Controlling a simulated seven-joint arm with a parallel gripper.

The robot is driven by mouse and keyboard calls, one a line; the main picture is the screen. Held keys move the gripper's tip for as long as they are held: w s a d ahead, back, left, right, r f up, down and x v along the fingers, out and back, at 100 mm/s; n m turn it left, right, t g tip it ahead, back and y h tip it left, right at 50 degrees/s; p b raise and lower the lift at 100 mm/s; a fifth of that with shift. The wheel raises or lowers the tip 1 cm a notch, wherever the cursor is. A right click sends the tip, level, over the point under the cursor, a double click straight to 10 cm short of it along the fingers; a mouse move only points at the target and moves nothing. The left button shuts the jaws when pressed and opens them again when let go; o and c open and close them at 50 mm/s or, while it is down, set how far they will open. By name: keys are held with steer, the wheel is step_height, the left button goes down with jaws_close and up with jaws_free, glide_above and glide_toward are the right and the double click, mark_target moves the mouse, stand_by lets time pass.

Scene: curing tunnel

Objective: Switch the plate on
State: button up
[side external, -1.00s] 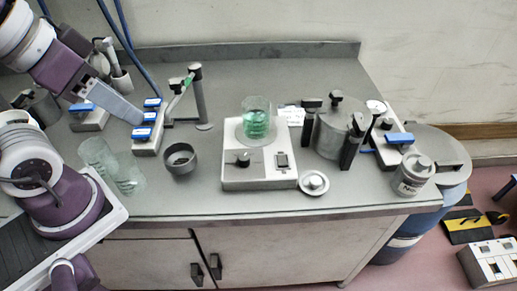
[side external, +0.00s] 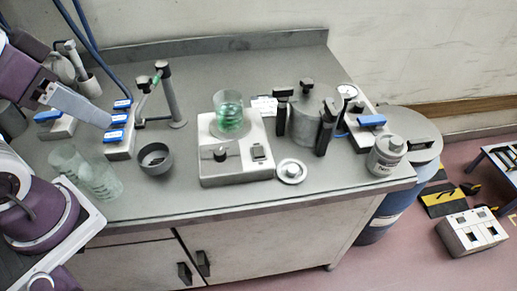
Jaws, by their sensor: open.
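The plate (side external: 237,170) is a white hotplate box near the middle of the bench. A glass beaker of green liquid (side external: 229,115) stands on its round top. Its front panel has a dark knob (side external: 220,154) on the left and a small dark-framed switch (side external: 259,152) on the right. The switch's position is too small to tell. My gripper (side external: 108,120) is at the left, near the blue-handled valves (side external: 116,120), well apart from the plate. It is open; its fingers show edge-on, and I see nothing held.
A dark bowl (side external: 155,159) and glass beakers (side external: 85,170) stand left of the plate. A stand with a post (side external: 171,95) is behind left. A round lid (side external: 291,171), a clamped metal pot (side external: 304,122) and a labelled jar (side external: 386,157) are to the right. Bare bench lies behind the plate.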

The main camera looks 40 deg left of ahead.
steer(key=c, duration=0.4)
steer(key=w+r+n, duration=0.1)
steer(key=w+n, duration=0.1)
steer(key=w+d+r+n+g+h, duration=0.1)
steer(key=w+n, duration=0.1)
steer(key=w+d+r+n+g, duration=0.1)
steer(key=w+n, duration=0.2)
steer(key=shift+w+d, duration=0.1)
jaws_close()
steer(key=w+d+f+n+g, duration=0.2)
steer(key=w+d+f+n, duration=0.3)
steer(key=w+n, duration=0.4)
steer(key=w+d+f+n+g, duration=0.2)
steer(key=w+d+f+n, duration=0.3)
steer(key=w+n, duration=0.4)
steer(key=shift+w+d+f+n+g, duration=0.2)
steer(key=shift+d+n+g, duration=0.1)
steer(key=shift+n, duration=0.7)
